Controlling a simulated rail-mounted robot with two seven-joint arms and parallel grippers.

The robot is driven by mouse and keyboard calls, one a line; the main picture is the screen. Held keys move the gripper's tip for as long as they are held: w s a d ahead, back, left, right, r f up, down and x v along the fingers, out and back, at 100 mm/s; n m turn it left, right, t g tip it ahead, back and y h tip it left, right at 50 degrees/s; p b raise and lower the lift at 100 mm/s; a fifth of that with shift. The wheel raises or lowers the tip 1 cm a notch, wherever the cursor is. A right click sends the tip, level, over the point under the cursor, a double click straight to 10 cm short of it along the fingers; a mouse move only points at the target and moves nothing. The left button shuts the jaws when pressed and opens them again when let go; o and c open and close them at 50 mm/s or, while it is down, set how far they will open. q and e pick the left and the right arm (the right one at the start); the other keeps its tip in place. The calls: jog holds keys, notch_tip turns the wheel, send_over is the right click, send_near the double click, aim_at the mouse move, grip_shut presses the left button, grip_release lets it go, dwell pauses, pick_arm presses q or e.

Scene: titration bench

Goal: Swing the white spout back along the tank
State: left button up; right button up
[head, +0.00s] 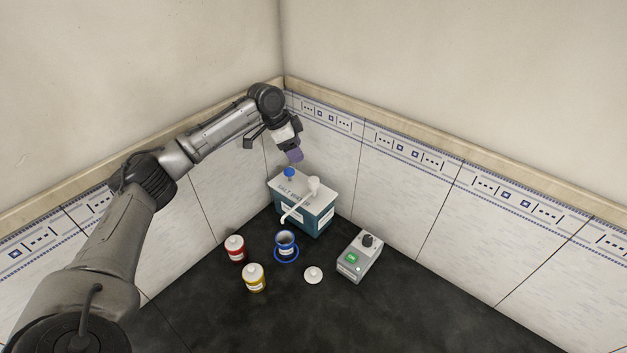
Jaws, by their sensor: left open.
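The tank (318,222) is a teal box with a white printed lid, standing near the corner of the bench. The white spout (297,208) runs from a round white hub (314,184) on the lid out over the tank's front edge. Its free end is close above or behind the blue-ringed cup (286,246); I cannot tell which. My left gripper (277,147) is open and empty, above and behind the tank, apart from the spout. My right gripper is not in view.
A blue knob (289,172) sits on the lid's back left. A red jar (235,248), a yellow jar (255,277) and a loose white lid (313,275) stand in front. A grey device with a dial (360,256) stands right. Tiled walls close the corner; the front bench is clear.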

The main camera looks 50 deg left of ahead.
aim_at(314, 179)
pick_arm(q)
jog(key=shift+m, duration=0.4)
jog(key=x, duration=1.4)
jog(key=shift+s, duration=0.15)
jog(key=shift+c, duration=0.3)
jog(key=shift+r, duration=0.1)
grip_shut()
